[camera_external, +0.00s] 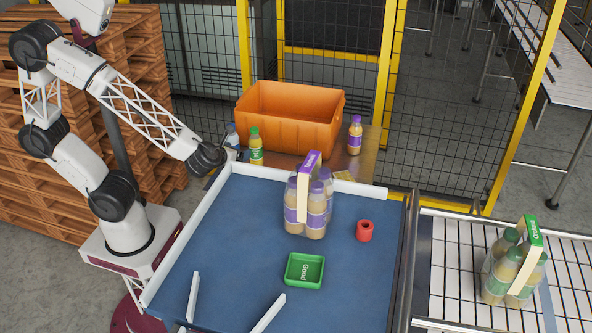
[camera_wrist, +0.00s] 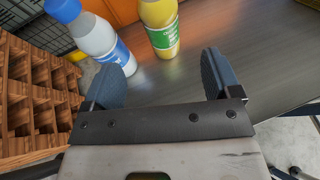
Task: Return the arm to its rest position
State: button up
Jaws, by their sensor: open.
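My arm stands at the left in the external view, its elbow raised and its forearm sloping down to the right. My gripper shows in the wrist view (camera_wrist: 165,82) with its two dark fingers wide apart and nothing between them. In the external view the gripper end is near the left end of the wooden table, and its fingers are hard to make out. A bottle with a green cap and green label (camera_external: 256,147) stands just right of it. A white bottle with a blue cap (camera_wrist: 95,37) stands beside that one, mostly hidden in the external view.
An orange crate (camera_external: 290,118) and a purple-capped bottle (camera_external: 355,135) stand on the back table. The blue table (camera_external: 240,235) holds a purple-handled bottle pack (camera_external: 315,205), a green tray (camera_external: 304,271) and a red ring (camera_external: 364,231). A green-handled pack (camera_external: 515,266) stands on the conveyor.

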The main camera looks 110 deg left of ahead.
jog(key=shift+r, duration=0.1)
jog(key=w+d+r+m+t+h, duration=0.5)
jog(key=w+d+r+m+t, duration=0.15)
jog(key=r+m, duration=0.4)
jog(key=d+r+m+h, duration=0.1)
jog(key=d+m+h, duration=0.1)
jog(key=d+m, duration=0.1)
jog(key=d+r+m+t+h, duration=0.1)
jog(key=d+r+m+h, duration=0.1)
jog(key=m, duration=0.4)
jog(key=s+d+r+m+t+h, duration=0.1)
jog(key=d+m+h, duration=0.1)
jog(key=d+m, duration=0.3)
jog(key=shift+s+r+h, duration=0.1)
jog(key=shift+r+h, duration=0.15)
jog(key=shift+h, duration=0.15)
jog(key=s+d+f+m+g, duration=0.2)
jog(key=s+m+g, duration=0.1)
jog(key=s+m, duration=0.3)
jog(key=s+d+f+m+g, duration=0.2)
jog(key=s+m, duration=0.4)
jog(key=m, duration=0.5)
jog(key=s+d+f+m+g+h, duration=0.1)
jog(key=s+m+g, duration=0.3)
jog(key=m, duration=0.5)
jog(key=shift+s+d+f+g, duration=0.35)
jog(key=shift+s+d+f, duration=0.2)
jog(key=shift+s+f, duration=0.45)
